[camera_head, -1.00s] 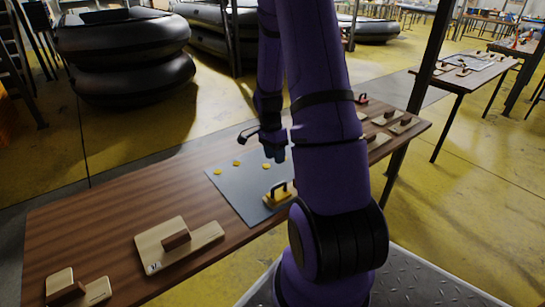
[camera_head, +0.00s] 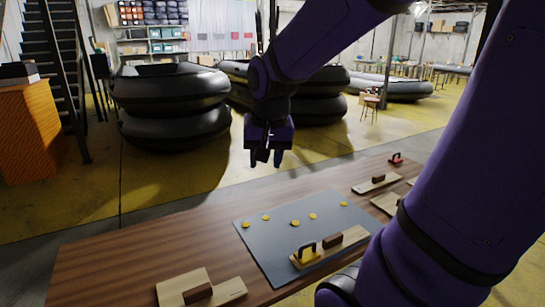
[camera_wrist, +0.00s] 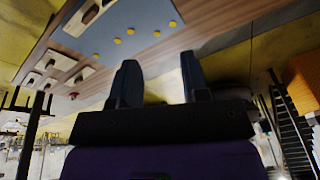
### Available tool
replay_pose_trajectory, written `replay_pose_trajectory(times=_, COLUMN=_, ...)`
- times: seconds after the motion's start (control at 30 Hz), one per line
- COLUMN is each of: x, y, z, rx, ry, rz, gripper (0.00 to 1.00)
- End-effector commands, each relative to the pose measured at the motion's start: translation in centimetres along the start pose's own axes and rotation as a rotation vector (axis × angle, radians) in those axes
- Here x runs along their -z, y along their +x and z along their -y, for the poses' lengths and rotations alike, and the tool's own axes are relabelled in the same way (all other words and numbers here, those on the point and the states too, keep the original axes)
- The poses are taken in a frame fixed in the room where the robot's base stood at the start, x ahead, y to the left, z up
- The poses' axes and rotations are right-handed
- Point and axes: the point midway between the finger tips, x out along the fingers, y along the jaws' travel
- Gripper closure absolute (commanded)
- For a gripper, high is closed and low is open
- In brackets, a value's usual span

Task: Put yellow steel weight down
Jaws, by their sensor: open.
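The yellow steel weight (camera_head: 306,254) has a black arched handle. In the head view it rests upright on the left end of a wooden board with a brown block (camera_head: 332,240), at the front of the grey mat (camera_head: 275,240). My gripper (camera_head: 265,161) is raised well above and behind the weight, apart from it. Its fingers are spread with nothing between them, as the wrist view also shows (camera_wrist: 160,72). I cannot make out the weight clearly in the wrist view.
Several yellow discs (camera_head: 295,223) lie on the mat. Another wooden board with a block (camera_head: 200,290) lies front left on the brown table (camera_head: 120,270). More boards and a red-handled item (camera_head: 396,159) are at the right. Black inflatable boats (camera_head: 170,90) stand behind the table.

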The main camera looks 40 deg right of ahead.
Motion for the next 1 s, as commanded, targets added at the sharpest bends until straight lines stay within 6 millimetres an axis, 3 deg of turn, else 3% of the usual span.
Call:
replay_pose_trajectory(times=0.2, x=-5.2, y=-4.9, z=0.9, rx=0.078, ry=-0.285, rz=-0.093, gripper=0.58)
replay_pose_trajectory(times=0.5, x=-10.3, y=-8.3, z=0.5, rx=0.144, ry=-0.568, rz=-0.185, gripper=0.58)
replay_pose_trajectory(times=1.0, x=-11.1, y=-8.7, z=0.3, rx=0.152, ry=-0.613, rz=-0.199, gripper=0.58)
